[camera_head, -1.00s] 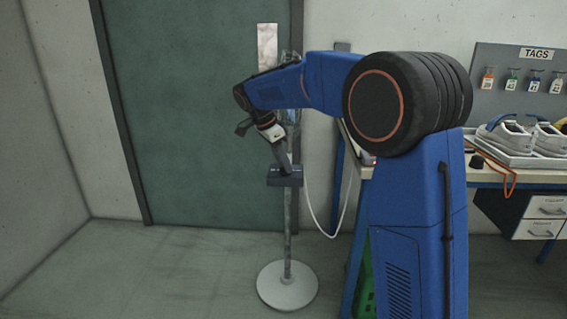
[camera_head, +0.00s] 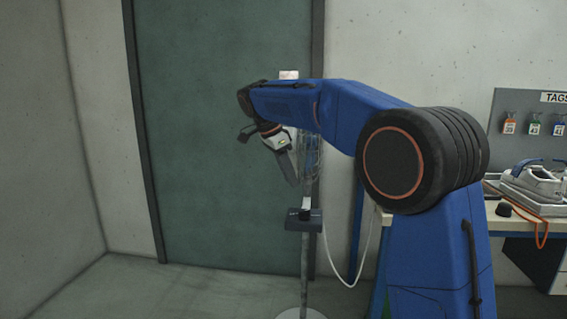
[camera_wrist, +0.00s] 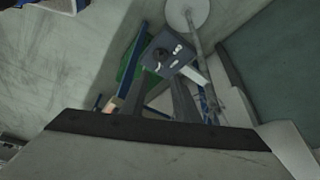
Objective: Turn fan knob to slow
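The fan's dark control box (camera_head: 304,220) sits on its upright pole, below my gripper (camera_head: 292,178) in the head view. In the wrist view the box (camera_wrist: 170,60) lies just beyond my fingertips, with a round dark knob (camera_wrist: 160,54) and white marks around it. I cannot read the marks or tell the knob's setting. My gripper (camera_wrist: 159,82) has its two fingers apart with nothing between them, and seems apart from the knob. The fan head (camera_head: 313,150) is partly hidden behind my arm.
The fan's pole (camera_wrist: 201,62) and round pale base (camera_wrist: 187,12) show in the wrist view. A white cable (camera_head: 349,283) hangs right of the pole. A workbench (camera_head: 510,232) stands at the right. A green door (camera_head: 225,120) is behind; the floor at left is clear.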

